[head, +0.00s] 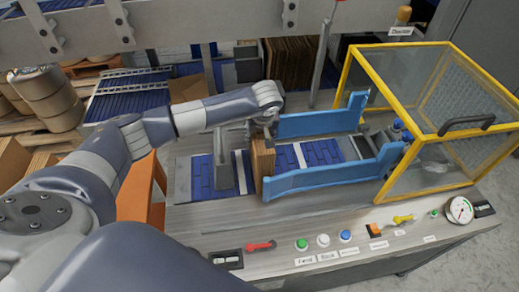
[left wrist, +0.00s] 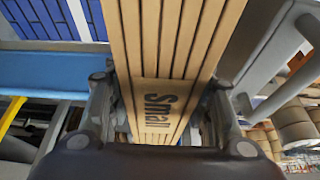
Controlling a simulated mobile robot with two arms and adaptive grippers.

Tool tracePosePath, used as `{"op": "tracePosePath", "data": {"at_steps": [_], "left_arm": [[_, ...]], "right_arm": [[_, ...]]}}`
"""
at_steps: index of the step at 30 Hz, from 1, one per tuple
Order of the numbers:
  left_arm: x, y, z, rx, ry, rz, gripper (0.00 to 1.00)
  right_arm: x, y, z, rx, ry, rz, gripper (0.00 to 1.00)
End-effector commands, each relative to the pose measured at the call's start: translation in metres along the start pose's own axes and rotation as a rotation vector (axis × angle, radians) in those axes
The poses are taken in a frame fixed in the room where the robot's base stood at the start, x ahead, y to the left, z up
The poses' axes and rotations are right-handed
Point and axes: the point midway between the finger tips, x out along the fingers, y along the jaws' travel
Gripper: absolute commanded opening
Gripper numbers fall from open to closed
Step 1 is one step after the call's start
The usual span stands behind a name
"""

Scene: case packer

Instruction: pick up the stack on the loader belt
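The stack (head: 262,166) is a set of upright flat brown cardboard blanks on the blue loader belt (head: 320,152), at the left end of the blue guide rails. My left gripper (head: 264,118) is at the top of this stack, coming from the left. In the left wrist view the stack (left wrist: 160,55) shows its layered edges and the printed word "Small". It stands between the two fingers of my left gripper (left wrist: 160,105), one on each side. Whether the fingers press on it is hard to tell. My right gripper is not in view.
Blue guide rails (head: 330,177) flank the belt. A yellow-framed clear guard (head: 440,110) stands at the right. A grey upright plate (head: 222,160) is left of the stack. Buttons and levers (head: 345,237) line the front panel. A metal beam (head: 200,25) crosses behind.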

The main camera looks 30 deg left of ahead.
Motion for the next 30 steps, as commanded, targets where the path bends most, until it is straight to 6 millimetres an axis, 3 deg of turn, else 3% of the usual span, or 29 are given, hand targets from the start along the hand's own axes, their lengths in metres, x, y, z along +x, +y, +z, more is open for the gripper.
{"op": "tracePosePath", "data": {"at_steps": [10, 15, 16, 24, 30], "left_arm": [[-0.001, 0.000, -0.001, 0.000, 0.001, 0.000, 0.00], [-0.009, 0.000, -0.004, -0.001, 0.001, 0.000, 0.00], [-0.012, 0.001, -0.007, -0.002, 0.006, 0.003, 0.00], [-0.065, 0.001, -0.029, -0.002, 0.007, 0.005, 0.00], [-0.092, 0.001, -0.040, -0.002, 0.004, 0.003, 0.00]], "right_arm": [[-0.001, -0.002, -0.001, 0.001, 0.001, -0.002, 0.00], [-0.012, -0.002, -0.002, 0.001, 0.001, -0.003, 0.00], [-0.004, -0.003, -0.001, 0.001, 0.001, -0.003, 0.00], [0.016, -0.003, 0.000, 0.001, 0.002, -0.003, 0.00], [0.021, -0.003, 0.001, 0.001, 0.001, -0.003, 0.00]]}}
